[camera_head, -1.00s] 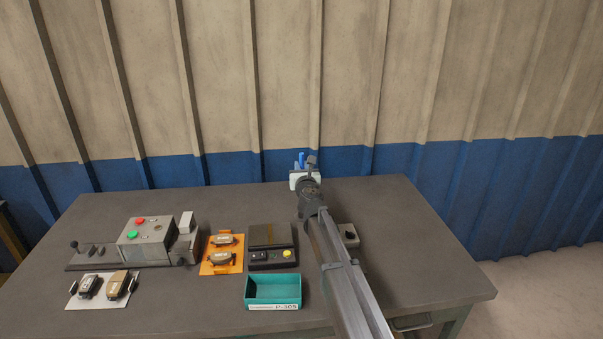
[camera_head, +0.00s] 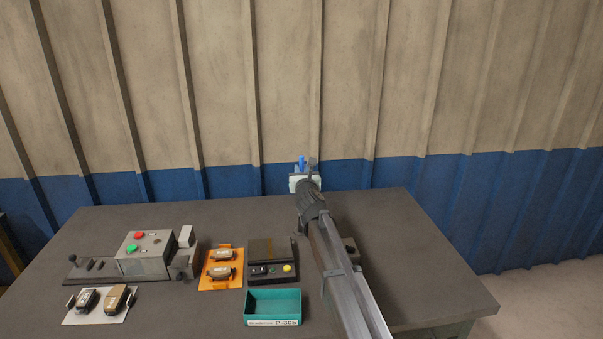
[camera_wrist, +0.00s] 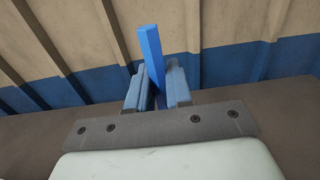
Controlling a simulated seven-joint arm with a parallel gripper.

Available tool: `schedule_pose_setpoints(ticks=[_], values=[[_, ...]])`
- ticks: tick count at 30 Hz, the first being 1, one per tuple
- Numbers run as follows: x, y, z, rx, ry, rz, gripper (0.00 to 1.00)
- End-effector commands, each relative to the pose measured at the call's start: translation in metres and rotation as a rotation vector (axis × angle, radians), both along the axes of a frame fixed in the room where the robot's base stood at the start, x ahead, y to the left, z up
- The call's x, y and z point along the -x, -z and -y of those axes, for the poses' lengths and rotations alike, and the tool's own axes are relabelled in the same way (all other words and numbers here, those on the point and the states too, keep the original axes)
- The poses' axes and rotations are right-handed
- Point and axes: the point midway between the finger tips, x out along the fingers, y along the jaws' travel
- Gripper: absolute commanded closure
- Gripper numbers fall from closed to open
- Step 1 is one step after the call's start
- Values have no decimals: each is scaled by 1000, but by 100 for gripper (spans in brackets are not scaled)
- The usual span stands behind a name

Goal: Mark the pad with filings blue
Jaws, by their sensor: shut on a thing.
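My gripper (camera_head: 303,165) is shut on a blue stick (camera_wrist: 150,55), which stands upright between the fingers in the wrist view. The gripper is raised near the back edge of the table, to the right of and behind the pads. Two pads, one (camera_head: 222,256) behind the other (camera_head: 219,272), lie on an orange tray (camera_head: 236,283). A dark pad (camera_head: 86,299) and a brown pad (camera_head: 117,298) lie on a white plate (camera_head: 76,318) at the front left. The pads are too small to tell which has filings.
A grey machine (camera_head: 145,254) with red and green buttons stands behind the white plate. A scale-like black device (camera_head: 272,268) and a teal bin (camera_head: 272,294) labelled P-305 stand right of the orange tray. My arm partly hides a small dark box (camera_head: 350,249). The table's right side is clear.

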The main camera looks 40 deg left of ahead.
Motion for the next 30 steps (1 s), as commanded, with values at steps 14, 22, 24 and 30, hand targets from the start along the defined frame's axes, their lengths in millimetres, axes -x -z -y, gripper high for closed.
schedule_pose_setpoints(ticks=[14, 22, 24, 30], values=[[43, 0, -36, 28, -55, -29, 100], [133, 3, -88, 58, -156, -50, 100], [158, 4, -98, 64, -183, -55, 100], [226, 6, -119, 84, -252, -66, 100]])
